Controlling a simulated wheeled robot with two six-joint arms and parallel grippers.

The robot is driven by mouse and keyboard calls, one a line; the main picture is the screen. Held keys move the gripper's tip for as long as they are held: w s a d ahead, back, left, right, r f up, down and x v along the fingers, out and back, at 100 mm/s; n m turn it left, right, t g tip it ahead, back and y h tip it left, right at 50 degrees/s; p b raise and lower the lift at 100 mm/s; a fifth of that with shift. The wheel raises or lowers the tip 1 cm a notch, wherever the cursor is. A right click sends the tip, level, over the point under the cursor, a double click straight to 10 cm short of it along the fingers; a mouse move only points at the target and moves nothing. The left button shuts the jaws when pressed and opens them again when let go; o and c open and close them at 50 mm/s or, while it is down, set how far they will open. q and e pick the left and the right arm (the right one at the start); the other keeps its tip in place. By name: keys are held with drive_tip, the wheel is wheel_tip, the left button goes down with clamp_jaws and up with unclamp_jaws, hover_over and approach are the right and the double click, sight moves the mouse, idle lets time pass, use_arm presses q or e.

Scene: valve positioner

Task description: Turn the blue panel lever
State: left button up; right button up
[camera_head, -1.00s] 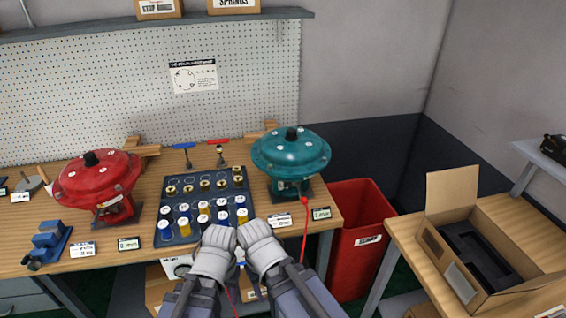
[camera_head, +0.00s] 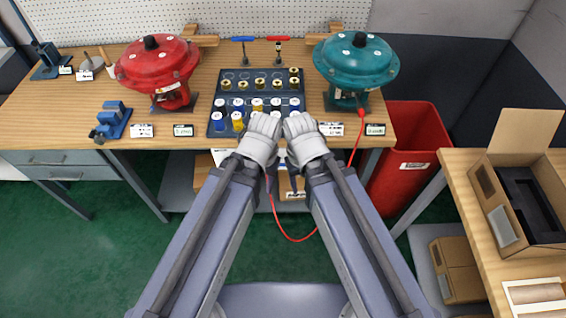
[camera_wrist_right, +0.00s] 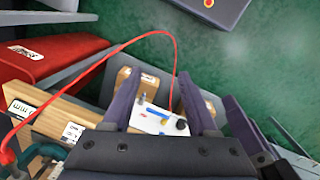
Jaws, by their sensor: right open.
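A blue-handled lever (camera_head: 243,39) stands upright at the back of the bench, left of a similar red-handled one (camera_head: 278,38). In the right wrist view a small white panel (camera_wrist_right: 150,122) carries a blue lever (camera_wrist_right: 157,113), a small red mark and a dark knob; it shows between my right gripper's fingers, below them and apart. My right gripper (camera_wrist_right: 160,82) is open and empty. In the head view my right gripper (camera_head: 302,134) and left gripper (camera_head: 262,134) are side by side over the bench's front edge. The left fingertips are hidden.
A bottle tray (camera_head: 214,102) lies behind my grippers, between a red actuator (camera_head: 157,68) and a teal actuator (camera_head: 355,62). A red cable (camera_head: 275,210) loops below the bench edge. A red bin (camera_head: 405,155) and a side table with an open carton (camera_head: 485,180) stand right.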

use_arm(q)
drive_tip(key=shift+w+a+f, duration=0.1)
drive_tip(key=shift+w, duration=0.1)
use_arm(e)
drive_tip(key=shift+w+a, duration=0.1)
drive_tip(key=shift+w, duration=0.1)
